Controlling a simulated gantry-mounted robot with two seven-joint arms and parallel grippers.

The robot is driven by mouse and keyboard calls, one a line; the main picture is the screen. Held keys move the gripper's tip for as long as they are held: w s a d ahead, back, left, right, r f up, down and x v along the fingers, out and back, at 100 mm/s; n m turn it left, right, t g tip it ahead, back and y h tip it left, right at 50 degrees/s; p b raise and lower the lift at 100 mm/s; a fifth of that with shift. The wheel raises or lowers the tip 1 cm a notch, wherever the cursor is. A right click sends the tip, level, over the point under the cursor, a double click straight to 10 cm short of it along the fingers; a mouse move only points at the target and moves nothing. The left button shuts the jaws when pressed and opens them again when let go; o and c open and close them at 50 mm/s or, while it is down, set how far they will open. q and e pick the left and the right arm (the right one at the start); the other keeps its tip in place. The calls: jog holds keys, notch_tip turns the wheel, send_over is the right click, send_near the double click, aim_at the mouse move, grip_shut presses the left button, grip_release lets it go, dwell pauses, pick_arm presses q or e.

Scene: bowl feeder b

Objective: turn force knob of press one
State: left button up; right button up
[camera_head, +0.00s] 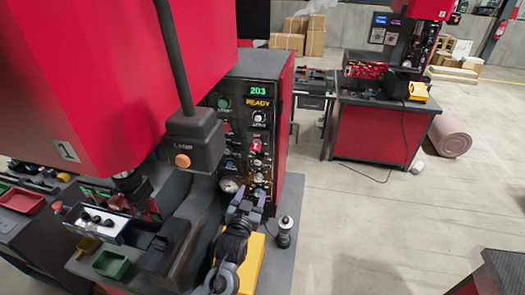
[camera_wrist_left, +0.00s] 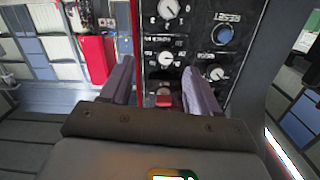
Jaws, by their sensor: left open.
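Press one (camera_head: 105,75) is the large red machine at the left, marked with a "1". Its black control panel (camera_head: 240,160) has a green "203" display (camera_head: 259,91), a "READY" line and several knobs and gauges. I cannot read which knob is the force knob. My left gripper (camera_head: 245,207) is in front of the panel's lower part. In the left wrist view its two fingers (camera_wrist_left: 160,88) are apart and empty, facing the panel. White-marked dials (camera_wrist_left: 166,58), a blue knob (camera_wrist_left: 224,34) and a small red part (camera_wrist_left: 163,98) show there. My right gripper is not in view.
A yellow block (camera_head: 252,262) and a dark cylindrical part (camera_head: 284,232) are near my left gripper. Another red press station (camera_head: 375,135) stands behind right. The floor between is clear.

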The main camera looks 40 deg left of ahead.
aim_at(258, 162)
pick_arm(q)
jog(key=shift+y, duration=0.4)
jog(key=w+a+r, duration=0.1)
jog(key=w+a, duration=0.1)
jog(key=w, duration=0.1)
jog(key=w+a+p, duration=0.1)
jog(key=w+a, duration=0.1)
jog(key=w, duration=0.2)
jog(key=w+a+r, duration=0.1)
jog(key=w, duration=0.2)
jog(key=shift+w+a+r+p, duration=0.25)
jog(key=shift+a+r+p, duration=0.05)
jog(key=shift+a, duration=0.1)
jog(key=c, duration=1)
jog(key=shift+c, duration=0.2)
